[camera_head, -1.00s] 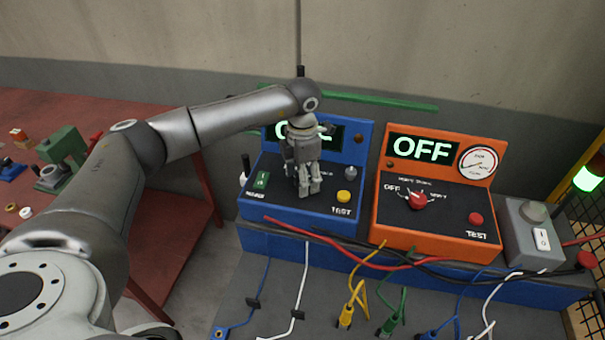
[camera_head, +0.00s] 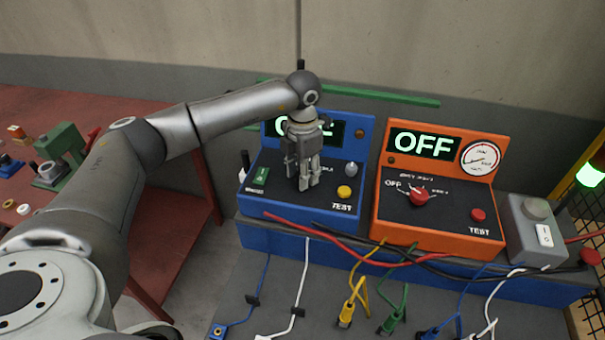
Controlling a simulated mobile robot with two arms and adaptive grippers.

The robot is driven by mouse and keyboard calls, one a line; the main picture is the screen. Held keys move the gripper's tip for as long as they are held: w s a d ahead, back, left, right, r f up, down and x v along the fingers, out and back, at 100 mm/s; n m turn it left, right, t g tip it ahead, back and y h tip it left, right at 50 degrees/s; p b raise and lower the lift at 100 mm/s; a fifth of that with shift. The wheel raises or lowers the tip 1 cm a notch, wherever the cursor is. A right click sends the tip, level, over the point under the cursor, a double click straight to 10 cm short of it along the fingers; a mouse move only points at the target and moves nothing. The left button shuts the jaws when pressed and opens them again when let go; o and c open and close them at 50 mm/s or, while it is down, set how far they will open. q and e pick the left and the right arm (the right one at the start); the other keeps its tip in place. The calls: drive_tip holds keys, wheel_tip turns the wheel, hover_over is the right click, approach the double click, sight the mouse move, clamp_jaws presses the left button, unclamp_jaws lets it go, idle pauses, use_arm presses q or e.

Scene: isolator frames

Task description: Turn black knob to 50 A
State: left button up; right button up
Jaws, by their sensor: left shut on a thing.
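The blue tester (camera_head: 262,203) stands left of the orange one, with a display (camera_head: 338,134) partly covered by my arm; the part that shows is lit green, seemingly OFF. My left gripper (camera_head: 305,186) points down onto the blue tester's dark sloped panel and is shut on the black knob. The knob itself is hidden behind the fingers, so its pointer and the scale around it cannot be read. A yellow TEST button (camera_head: 344,192), a grey knob (camera_head: 351,169) and a green switch (camera_head: 261,176) sit around the gripper. My right gripper is not in view.
The orange tester (camera_head: 396,232) stands close on the right with a red knob (camera_head: 419,197) and an OFF display. A grey switch box (camera_head: 535,232) is beyond it. Cables lie along the front. A red table (camera_head: 170,220) is at left.

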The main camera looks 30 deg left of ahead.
use_arm(q)
drive_tip(key=n+b, duration=0.2)
drive_tip(key=n, duration=0.1)
drive_tip(key=shift+f, duration=0.1)
drive_tip(key=shift+n+b, duration=0.75)
drive_tip(key=shift+n, duration=1.25)
drive_tip(key=o, duration=1)
drive_tip(key=shift+o, duration=0.2)
drive_tip(key=shift+r, duration=0.35)
wheel_tip(320, 180, up, 12)
drive_tip(key=shift+f, duration=0.2)
